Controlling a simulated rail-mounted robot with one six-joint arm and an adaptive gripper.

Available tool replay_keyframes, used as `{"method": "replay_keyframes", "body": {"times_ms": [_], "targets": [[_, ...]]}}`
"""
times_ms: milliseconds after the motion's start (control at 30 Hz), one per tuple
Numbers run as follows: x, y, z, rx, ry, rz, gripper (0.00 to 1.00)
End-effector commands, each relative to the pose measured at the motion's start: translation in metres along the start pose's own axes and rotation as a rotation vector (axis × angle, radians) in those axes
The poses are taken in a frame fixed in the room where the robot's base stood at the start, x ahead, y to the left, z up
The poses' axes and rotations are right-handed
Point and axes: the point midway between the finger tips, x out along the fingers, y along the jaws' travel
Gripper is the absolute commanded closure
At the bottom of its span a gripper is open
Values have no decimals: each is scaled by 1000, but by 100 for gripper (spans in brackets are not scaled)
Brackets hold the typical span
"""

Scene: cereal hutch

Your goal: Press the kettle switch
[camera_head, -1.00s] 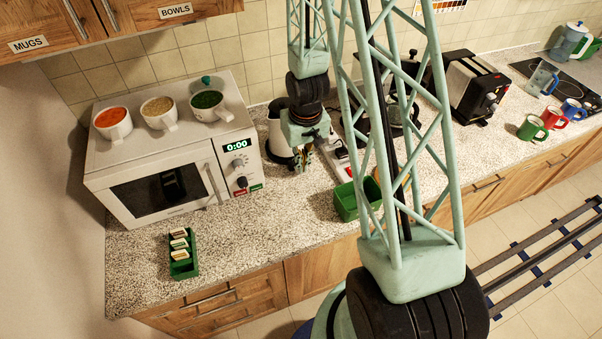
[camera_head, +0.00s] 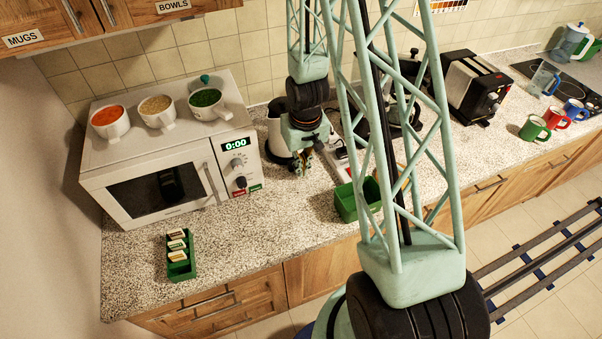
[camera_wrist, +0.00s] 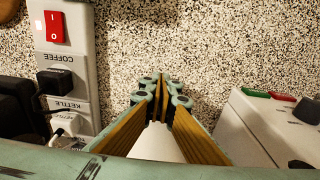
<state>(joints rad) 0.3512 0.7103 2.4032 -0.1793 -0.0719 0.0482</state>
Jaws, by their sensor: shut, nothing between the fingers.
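The white kettle (camera_head: 276,130) with dark trim stands on the counter beside the microwave, partly hidden behind my gripper (camera_head: 303,163). A white socket strip (camera_head: 341,160) lies just right of my gripper in the head view. In the wrist view the strip (camera_wrist: 85,50) is at the left, with a red rocker switch (camera_wrist: 55,27), a black plug (camera_wrist: 62,82) and a white plug (camera_wrist: 67,122). Upside-down labels read COFFEE and KETTLE. My gripper (camera_wrist: 163,80) is shut and empty, over bare counter right of the strip, not touching the switch.
A green bin (camera_head: 346,203) stands near the counter's front edge. A toaster (camera_head: 474,85) stands farther right.

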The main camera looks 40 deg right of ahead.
Motion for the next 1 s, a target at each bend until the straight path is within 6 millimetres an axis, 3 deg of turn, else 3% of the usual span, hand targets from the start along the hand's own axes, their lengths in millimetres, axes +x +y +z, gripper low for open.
{"method": "replay_keyframes", "body": {"times_ms": [267, 700, 1000], "targets": [[0, 0, 1, 0, 0, 0, 100], [-10, 0, 28, 0, 0, 0, 100], [-12, 0, 29, 0, 0, 0, 100]]}}
